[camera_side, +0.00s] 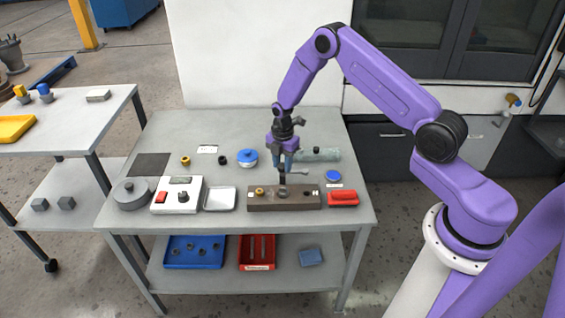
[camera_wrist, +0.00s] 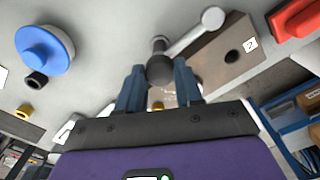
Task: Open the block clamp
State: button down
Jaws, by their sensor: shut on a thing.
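The brown block (camera_side: 305,203) lies at the front middle of the table; it also shows in the wrist view (camera_wrist: 228,62) with a label "2" beside a dark hole. A dark clamp hub (camera_wrist: 159,66) with a grey lever ending in a pale round knob (camera_wrist: 211,18) stands over the block. The lever also shows in the side view (camera_side: 299,173), pointing right. My gripper (camera_side: 283,172) is above the block, pointing down. In the wrist view its blue fingers (camera_wrist: 159,88) are on both sides of the hub, shut on it. The hub's lower end is partly hidden.
A brass piece (camera_side: 260,191) sits at the block's left end. A red piece (camera_side: 343,198) lies right of it, a white tray (camera_side: 220,199) left. The table's front edge is close.

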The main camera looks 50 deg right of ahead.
aim_at(283, 165)
jog(key=c, duration=0.7)
grip_release()
jog(key=shift+c, duration=0.2)
notch_tip(283, 165, up, 17)
jog(key=shift+r, duration=0.2)
